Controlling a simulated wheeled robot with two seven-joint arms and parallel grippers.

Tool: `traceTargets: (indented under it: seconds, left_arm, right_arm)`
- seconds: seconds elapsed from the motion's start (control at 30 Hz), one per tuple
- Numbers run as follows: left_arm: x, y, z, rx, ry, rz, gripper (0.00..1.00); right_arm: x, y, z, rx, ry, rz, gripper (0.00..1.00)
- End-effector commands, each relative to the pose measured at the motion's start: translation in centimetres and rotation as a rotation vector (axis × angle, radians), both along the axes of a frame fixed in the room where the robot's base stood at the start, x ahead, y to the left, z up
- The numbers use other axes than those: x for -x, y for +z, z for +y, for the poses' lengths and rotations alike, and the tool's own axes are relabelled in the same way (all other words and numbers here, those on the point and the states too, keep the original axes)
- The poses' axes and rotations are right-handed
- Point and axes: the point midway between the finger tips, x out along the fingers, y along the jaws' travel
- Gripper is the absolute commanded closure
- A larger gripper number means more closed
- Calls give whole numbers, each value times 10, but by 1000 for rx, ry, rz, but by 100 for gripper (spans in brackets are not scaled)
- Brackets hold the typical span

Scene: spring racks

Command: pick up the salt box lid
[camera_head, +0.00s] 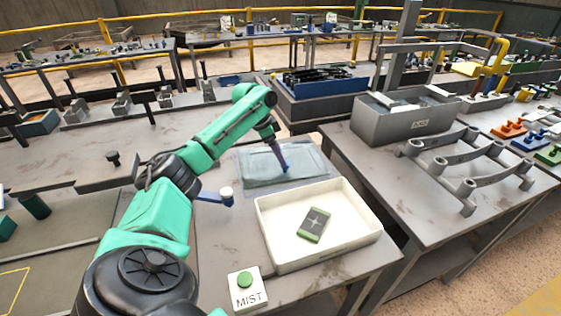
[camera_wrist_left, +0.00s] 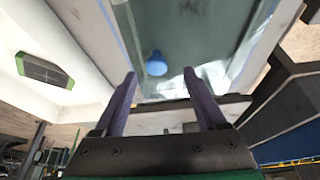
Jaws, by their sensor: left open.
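The salt box lid (camera_head: 258,168) looks like a clear, bluish panel on top of a see-through box at the table's back edge. In the left wrist view the lid (camera_wrist_left: 205,32) fills the upper middle, with a round blue knob (camera_wrist_left: 156,63) on it. My left gripper (camera_head: 284,166) is over the lid, pointing down. In the left wrist view its two purple fingers (camera_wrist_left: 161,74) are apart, and the knob appears between and just beyond the fingertips. I cannot tell whether they touch anything. My right gripper is not in view.
A white tray (camera_head: 330,258) holding a green-edged grey block (camera_head: 313,225) stands just in front of the box. A MIST button (camera_head: 246,288) is nearer. A blue-handled item with a white knob (camera_head: 226,193) lies left. A grey rack (camera_head: 468,160) stands on the right table.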

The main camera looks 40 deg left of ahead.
Motion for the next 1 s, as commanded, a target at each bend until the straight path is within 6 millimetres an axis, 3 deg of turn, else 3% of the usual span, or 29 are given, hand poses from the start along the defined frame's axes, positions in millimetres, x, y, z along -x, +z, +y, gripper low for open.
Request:
traceTargets:
  seconds: [0.07, 0.2, 0.4, 0.6, 1.0]
  left_arm:
    - [-3, -12, -6, 2, -2, 6, 26]
    - [-10, -31, -9, 0, 0, 1, 26]
    - [-11, -34, -9, -1, -1, -1, 26]
    - [-11, -33, -9, -1, -1, -1, 100]
    - [-11, -33, -9, -1, -1, -1, 100]
  right_arm:
    - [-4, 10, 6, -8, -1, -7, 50]
    - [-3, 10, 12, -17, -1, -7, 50]
    - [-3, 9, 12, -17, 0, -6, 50]
    - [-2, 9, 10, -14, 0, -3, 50]
    - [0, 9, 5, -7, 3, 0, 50]
